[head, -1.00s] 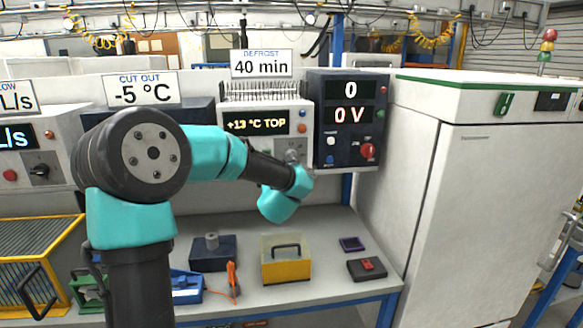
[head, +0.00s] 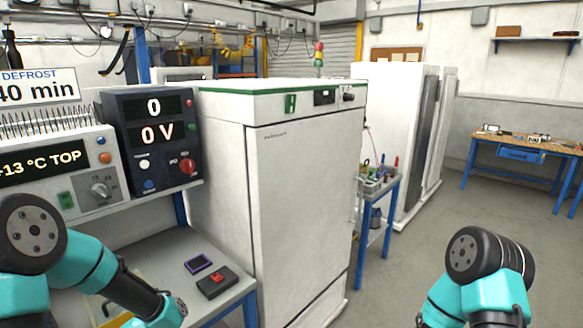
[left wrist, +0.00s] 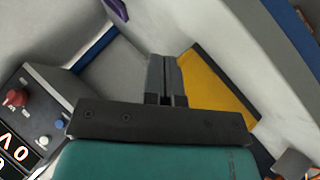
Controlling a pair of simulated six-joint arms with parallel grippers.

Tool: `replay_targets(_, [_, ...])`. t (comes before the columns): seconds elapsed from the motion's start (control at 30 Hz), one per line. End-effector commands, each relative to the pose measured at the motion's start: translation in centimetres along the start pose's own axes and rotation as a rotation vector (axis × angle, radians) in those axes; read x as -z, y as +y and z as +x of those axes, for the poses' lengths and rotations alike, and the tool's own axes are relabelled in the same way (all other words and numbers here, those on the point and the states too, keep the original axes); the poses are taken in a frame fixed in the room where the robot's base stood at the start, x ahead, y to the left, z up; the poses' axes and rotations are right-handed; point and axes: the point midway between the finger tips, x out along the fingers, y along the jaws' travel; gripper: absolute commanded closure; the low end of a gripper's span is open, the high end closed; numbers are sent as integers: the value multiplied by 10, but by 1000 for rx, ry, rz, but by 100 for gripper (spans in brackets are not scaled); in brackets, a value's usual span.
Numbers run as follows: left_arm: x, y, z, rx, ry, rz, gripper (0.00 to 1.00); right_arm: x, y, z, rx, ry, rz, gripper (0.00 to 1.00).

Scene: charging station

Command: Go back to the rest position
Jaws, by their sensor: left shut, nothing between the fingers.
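My left arm enters the head view at the lower left, with its teal wrist (head: 165,312) low in front of the bench; the fingers are out of that picture. In the left wrist view my left gripper (left wrist: 165,62) is shut and empty, its two dark fingers together. My right arm (head: 485,275) shows at the lower right of the head view, over the floor, with its gripper below the picture edge.
The instrument panel (head: 155,145) reads 0 and 0 V. The floor (head: 420,240) further right is clear.

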Motion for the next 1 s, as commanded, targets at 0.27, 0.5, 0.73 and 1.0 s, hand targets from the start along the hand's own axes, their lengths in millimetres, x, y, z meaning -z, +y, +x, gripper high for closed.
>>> replay_targets(0.27, [-147,-78,-9,90,-447,324,100,0,0,0,0,0,0,57])
replay_targets(0.5, [-246,-141,-55,101,-831,566,100,0,0,0,0,0,0,57])
replay_targets(0.73, [-274,-162,-78,88,-967,646,100,0,0,0,0,0,0,57])
replay_targets(1.0, [-273,-161,-78,88,-965,645,100,0,0,0,0,0,0,57])
